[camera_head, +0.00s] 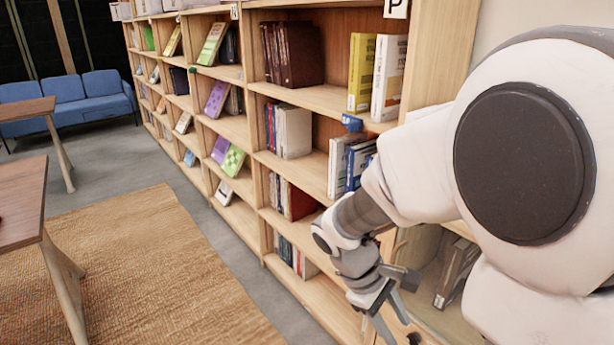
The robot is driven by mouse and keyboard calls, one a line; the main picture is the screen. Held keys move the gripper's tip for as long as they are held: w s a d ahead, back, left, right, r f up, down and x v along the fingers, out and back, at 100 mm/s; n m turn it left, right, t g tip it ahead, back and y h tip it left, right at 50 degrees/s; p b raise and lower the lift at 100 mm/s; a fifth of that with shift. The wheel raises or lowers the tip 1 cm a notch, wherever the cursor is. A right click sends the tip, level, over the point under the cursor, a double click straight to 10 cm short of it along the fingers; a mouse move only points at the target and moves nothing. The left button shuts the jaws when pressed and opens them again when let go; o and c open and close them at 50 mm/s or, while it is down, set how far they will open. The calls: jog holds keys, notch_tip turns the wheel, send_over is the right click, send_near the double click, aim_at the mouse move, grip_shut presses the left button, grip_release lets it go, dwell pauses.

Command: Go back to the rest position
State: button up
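My gripper (393,320) is at the lower right, at the end of my white and grey arm. It hangs low in front of the bookshelf (333,310), near the lower shelves, with its fingers pointing down. The fingers look spread apart, and I see nothing held between them. My arm reaches in from the right edge and hides part of the bookshelf's near end.
Books fill parts of the shelves, including yellow and white ones (374,75) at the upper right. A blue sofa (70,90) stands at the back. Grey floor (130,150) between is clear.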

jog(key=s+a+r+m+t+y, duration=0.1)
jog(key=s+r+m+t+y, duration=0.7)
jog(key=r, duration=0.6)
notch_tip(320, 180, up, 18)
jog(key=s+m+g+h+p, duration=0.1)
jog(key=h+p, duration=0.1)
jog(key=p, duration=1.6)
jog(key=shift+a+f, duration=0.1)
jog(key=shift+f, duration=0.1)
